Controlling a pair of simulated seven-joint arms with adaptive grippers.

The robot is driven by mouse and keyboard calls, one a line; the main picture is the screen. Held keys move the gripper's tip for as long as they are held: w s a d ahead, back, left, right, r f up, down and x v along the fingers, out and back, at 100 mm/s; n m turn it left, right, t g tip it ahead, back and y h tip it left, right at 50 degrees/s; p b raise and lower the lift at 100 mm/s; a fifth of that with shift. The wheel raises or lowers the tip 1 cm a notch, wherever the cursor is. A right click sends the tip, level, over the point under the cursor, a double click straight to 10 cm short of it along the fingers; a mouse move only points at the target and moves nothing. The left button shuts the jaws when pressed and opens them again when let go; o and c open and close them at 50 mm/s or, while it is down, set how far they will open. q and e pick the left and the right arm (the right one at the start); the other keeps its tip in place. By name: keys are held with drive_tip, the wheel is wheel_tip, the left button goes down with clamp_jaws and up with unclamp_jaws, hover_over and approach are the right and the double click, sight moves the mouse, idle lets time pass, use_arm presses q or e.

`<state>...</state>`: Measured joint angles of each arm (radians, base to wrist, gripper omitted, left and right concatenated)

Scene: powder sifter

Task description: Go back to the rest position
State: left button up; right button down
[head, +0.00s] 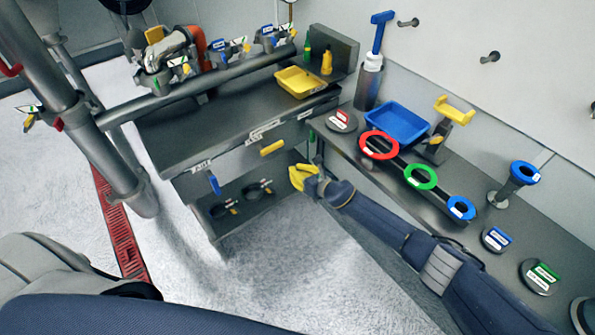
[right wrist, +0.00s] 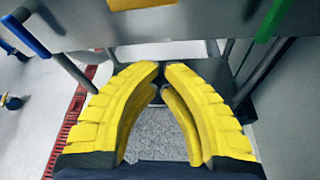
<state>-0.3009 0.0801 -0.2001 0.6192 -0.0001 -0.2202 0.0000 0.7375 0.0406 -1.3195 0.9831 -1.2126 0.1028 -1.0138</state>
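My right gripper (head: 302,177) has yellow fingers and reaches in from the lower right in the head view. It hangs in front of the grey workbench, beside the corner of the right-hand bench. In the right wrist view its two curved fingers (right wrist: 162,68) nearly meet at the tips, with nothing seen between them, so it looks shut and empty. My left gripper is not in view.
The grey workbench (head: 222,125) bears a yellow tray (head: 301,80). The right-hand bench holds a blue tray (head: 397,123) and red (head: 366,149), green (head: 408,180) and blue (head: 450,210) rings. A metal post (head: 95,150) stands left. The floor (head: 300,270) below is clear.

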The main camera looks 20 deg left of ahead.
drive_tip(key=s+d+f+m+h, duration=0.3)
drive_tip(key=s+d+f+m, duration=0.2)
drive_tip(key=d+f+m, duration=0.4)
drive_tip(key=s+d+f+m+t+h, duration=0.1)
drive_tip(key=s+d+f+m+h, duration=0.1)
drive_tip(key=s+d+f+m, duration=0.75)
drive_tip(key=s+d+f+m+h, duration=0.1)
drive_tip(key=d+f+m+h, duration=0.35)
drive_tip(key=f, duration=0.75)
drive_tip(key=s+d+f+m+g, duration=0.1)
drive_tip(key=s+d+f+m, duration=0.5)
drive_tip(key=s, duration=0.4)
drive_tip(key=s+d+f+m+g, duration=0.2)
drive_tip(key=s+d+f+m, duration=0.35)
drive_tip(key=s+d, duration=0.4)
drive_tip(key=s+d+f+m+g+h, duration=0.1)
drive_tip(key=s+d+f+m+g, duration=0.1)
drive_tip(key=s, duration=1.1)
drive_tip(key=s+d+f+m+g+h, duration=0.1)
drive_tip(key=s+d+f+m, duration=0.2)
drive_tip(key=s, duration=1)
drive_tip(key=d+m, duration=0.2)
drive_tip(key=d, duration=0.1)
drive_tip(key=shift+s+d+f+g+h, duration=0.2)
drive_tip(key=shift+g+h, duration=0.15)
drive_tip(key=shift+g, duration=0.05)
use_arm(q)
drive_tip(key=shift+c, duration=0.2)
